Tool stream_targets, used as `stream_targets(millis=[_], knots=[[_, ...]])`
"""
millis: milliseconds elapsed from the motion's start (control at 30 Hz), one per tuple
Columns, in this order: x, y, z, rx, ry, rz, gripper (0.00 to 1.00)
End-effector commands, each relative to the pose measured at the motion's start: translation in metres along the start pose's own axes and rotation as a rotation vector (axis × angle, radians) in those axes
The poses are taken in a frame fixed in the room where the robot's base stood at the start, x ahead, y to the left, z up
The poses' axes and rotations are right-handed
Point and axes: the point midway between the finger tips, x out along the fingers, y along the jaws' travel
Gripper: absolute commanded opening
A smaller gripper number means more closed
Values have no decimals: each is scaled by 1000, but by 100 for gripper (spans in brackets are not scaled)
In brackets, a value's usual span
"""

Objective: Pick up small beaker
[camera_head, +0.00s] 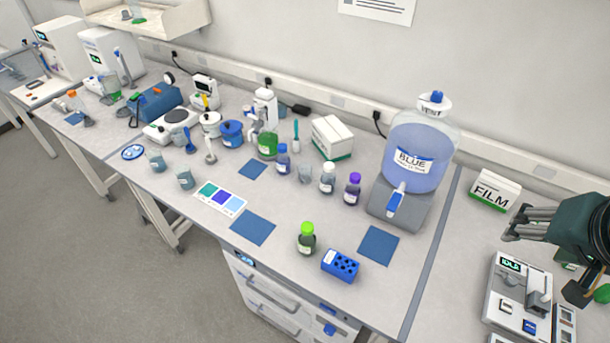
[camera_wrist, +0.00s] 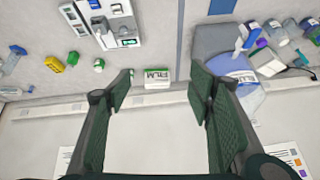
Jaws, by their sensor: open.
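Small clear glass beakers stand on the bench in the head view. One beaker (camera_head: 305,174) is in the middle, between a blue-capped bottle (camera_head: 283,160) and a white-capped bottle (camera_head: 327,179). Two more, a nearer beaker (camera_head: 185,179) and a farther beaker (camera_head: 156,161), stand at the left; I cannot tell which one the task means. My gripper (camera_head: 545,256) is at the far right, well away from all three. The wrist view shows its fingers (camera_wrist: 161,90) spread wide with nothing between them.
A large blue carboy (camera_head: 418,155) stands between the middle beaker and my gripper. A FILM box (camera_head: 493,189) and a white instrument (camera_head: 519,300) are near my gripper. A purple-capped bottle (camera_head: 353,188), a green-capped bottle (camera_head: 307,239) and a blue rack (camera_head: 340,265) stand on the bench.

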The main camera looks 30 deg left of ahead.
Motion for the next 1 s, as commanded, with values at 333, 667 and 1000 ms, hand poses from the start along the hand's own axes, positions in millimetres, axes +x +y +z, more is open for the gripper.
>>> stream_targets(millis=[333,667,1000], knots=[[-3,-52,-56,168,-73,-21,52],[3,-108,-102,331,-146,-20,52],[16,-174,-142,495,-219,3,52]])
